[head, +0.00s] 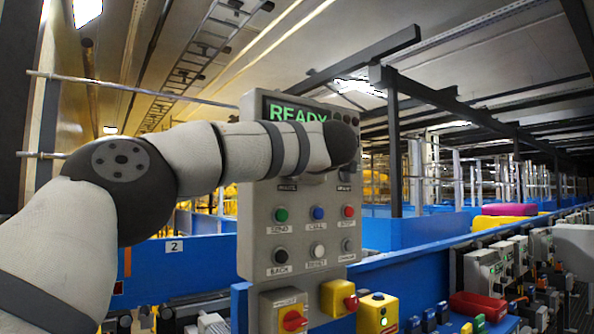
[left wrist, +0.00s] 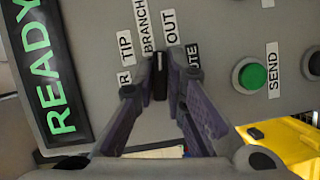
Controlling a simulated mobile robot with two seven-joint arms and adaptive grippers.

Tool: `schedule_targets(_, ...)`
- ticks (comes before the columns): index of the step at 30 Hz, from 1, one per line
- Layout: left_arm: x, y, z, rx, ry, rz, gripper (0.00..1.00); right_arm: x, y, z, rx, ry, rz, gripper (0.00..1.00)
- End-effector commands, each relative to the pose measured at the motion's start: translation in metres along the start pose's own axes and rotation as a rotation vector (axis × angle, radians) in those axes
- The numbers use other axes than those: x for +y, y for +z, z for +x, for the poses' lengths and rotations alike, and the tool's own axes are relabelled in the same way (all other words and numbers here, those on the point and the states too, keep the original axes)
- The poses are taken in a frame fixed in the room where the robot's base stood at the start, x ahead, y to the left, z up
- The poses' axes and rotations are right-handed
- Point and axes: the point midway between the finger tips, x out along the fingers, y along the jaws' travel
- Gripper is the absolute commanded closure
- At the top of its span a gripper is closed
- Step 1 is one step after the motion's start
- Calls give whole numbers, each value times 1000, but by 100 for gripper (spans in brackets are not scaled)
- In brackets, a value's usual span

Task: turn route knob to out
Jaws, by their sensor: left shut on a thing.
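The route knob (left wrist: 159,84) is a small black knob on the grey control panel (head: 250,225). In the left wrist view the panel appears turned on its side. The OUT label (left wrist: 170,27) and BRANCH label (left wrist: 146,27) are just above the knob, TIP to its upper left, and the partly covered ROUTE label to its right. The knob's long side runs up the picture, toward the gap between BRANCH and OUT; its exact setting is unclear. My left gripper (left wrist: 159,76) is shut on the knob. In the head view my wrist hides the knob and fingers. My right gripper is not in view.
A green READY display (head: 295,112) tops the panel. Green SEND (head: 281,215), blue CALL (head: 318,213), red STOP (head: 349,211) and other buttons sit below my left wrist. Yellow boxes with red knobs (head: 294,320) are lower down. Blue conveyor walls stretch behind and to the right.

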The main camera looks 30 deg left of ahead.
Motion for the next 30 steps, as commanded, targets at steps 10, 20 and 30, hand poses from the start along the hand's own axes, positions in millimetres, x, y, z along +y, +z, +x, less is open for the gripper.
schedule_targets(10, 2, -1, 0, 4, -87, 216, 100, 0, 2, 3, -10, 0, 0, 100)
schedule_targets(20, 3, -1, 0, 4, -126, 315, 100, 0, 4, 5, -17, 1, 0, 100)
schedule_targets(30, 4, -2, 0, 5, -131, 331, 100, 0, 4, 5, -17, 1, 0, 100)
